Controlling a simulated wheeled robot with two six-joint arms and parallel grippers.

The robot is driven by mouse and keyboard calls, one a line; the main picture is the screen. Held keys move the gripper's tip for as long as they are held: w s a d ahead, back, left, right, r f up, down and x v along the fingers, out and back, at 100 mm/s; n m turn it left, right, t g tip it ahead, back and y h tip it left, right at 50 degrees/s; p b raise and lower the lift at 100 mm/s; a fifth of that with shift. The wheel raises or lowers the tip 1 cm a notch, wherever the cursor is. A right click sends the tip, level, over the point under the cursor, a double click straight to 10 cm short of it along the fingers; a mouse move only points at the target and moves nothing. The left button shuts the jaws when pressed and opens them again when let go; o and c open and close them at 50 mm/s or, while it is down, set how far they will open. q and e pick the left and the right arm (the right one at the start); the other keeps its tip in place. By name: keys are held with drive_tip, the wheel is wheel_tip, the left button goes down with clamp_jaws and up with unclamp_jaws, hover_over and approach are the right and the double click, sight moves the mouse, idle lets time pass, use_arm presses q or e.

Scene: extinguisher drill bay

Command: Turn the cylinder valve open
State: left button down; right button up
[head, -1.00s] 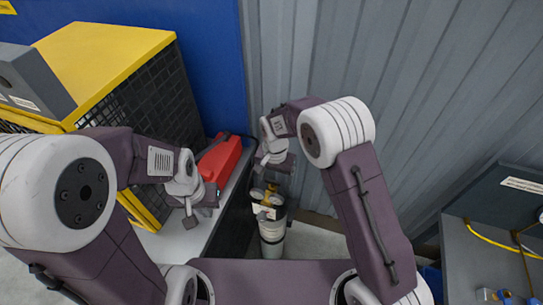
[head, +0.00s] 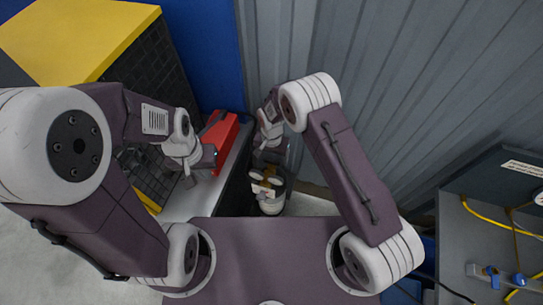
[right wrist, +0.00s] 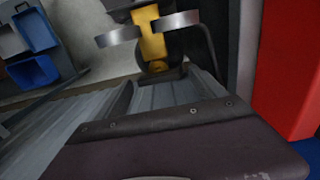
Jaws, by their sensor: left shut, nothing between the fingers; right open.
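In the right wrist view the yellow valve (right wrist: 151,38) shows at top centre between two silvery rounded parts, apart from my wrist. My right gripper (head: 270,158) is open, just above and beyond the valve, with no clear contact. Its fingertips are small and partly hidden in the head view. My left gripper (head: 191,172) is shut and empty, left of the cylinder over the grey bench.
A red case (head: 219,140) lies on the grey bench (head: 190,204) beside my left gripper. A yellow-topped mesh cabinet (head: 75,35) stands at left. Corrugated wall (head: 400,90) closes the back. A grey unit with yellow cables (head: 495,232) stands at right.

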drive_tip(key=shift+s+r, duration=0.2)
drive_tip(key=shift+s, duration=0.2)
use_arm(q)
drive_tip(key=shift+s, duration=0.35)
use_arm(e)
drive_tip(key=shift+w+f, duration=0.1)
drive_tip(key=shift+w, duration=0.05)
drive_tip(key=c, duration=1.4)
use_arm(q)
drive_tip(key=shift+f, duration=0.15)
use_arm(e)
drive_tip(key=shift+o, duration=0.2)
drive_tip(key=shift+n, duration=0.3)
drive_tip(key=n+b, duration=0.1)
drive_tip(key=n, duration=0.2)
drive_tip(key=shift+b, duration=0.4)
drive_tip(key=n+b, duration=0.1)
drive_tip(key=n, duration=0.3)
drive_tip(key=shift+n, duration=0.3)
drive_tip(key=n+b, duration=0.1)
drive_tip(key=n, duration=0.4)
drive_tip(key=shift+w+b, duration=0.1)
drive_tip(key=shift+b, duration=0.2)
use_arm(q)
wheel_tip(320, 180, down, 4)
drive_tip(key=shift+f+b, duration=0.25)
drive_tip(key=shift+b, duration=0.05)
use_arm(e)
drive_tip(key=n, duration=0.4)
drive_tip(key=shift+n, duration=0.5)
